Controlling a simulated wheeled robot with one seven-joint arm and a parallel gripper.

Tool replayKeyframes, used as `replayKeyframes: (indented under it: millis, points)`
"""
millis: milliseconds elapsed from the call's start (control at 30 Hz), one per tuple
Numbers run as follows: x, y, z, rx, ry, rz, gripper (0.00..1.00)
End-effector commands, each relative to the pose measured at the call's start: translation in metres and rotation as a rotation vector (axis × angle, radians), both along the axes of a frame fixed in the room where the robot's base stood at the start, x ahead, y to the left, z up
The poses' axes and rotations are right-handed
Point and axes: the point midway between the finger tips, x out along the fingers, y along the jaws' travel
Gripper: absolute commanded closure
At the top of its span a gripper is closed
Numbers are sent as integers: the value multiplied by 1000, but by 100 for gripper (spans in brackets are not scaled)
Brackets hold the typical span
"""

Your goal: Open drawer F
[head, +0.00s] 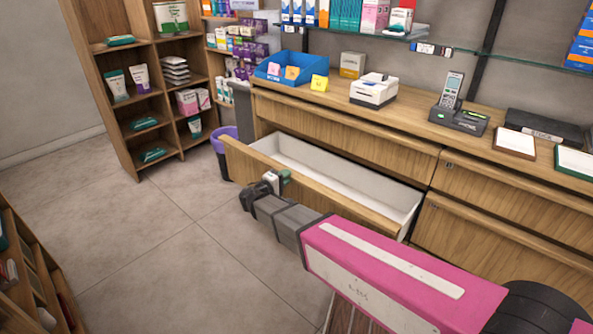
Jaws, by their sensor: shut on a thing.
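A wooden drawer (247,160) with a white inside stands pulled well out of the counter (340,126), below a closed upper drawer. Its inside looks empty where I can see it. No letter F can be read on it. My gripper (277,180) is at the drawer's front, left of its middle, and is shut on it.
More closed drawers (502,185) lie to the right. A purple bin (219,148) stands behind the drawer's left end. A shelf unit (128,153) stands at the left. Another shelf (25,265) is at the lower left. Floor (150,230) between is clear.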

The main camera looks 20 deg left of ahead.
Motion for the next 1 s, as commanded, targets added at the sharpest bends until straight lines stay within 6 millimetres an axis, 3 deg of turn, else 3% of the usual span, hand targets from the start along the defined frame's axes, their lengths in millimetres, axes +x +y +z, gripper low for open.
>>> replayKeyframes:
  millis: [100,300,767,800,833,1000]
  points:
    - [-16,6,-1,0,2,0,100]
    - [-30,12,-1,0,2,-1,100]
    - [-33,13,-1,0,3,-2,100]
    - [-33,13,-1,0,3,-2,68]
    - [-33,13,-1,0,2,-2,59]
    - [-33,14,-1,0,1,-1,56]
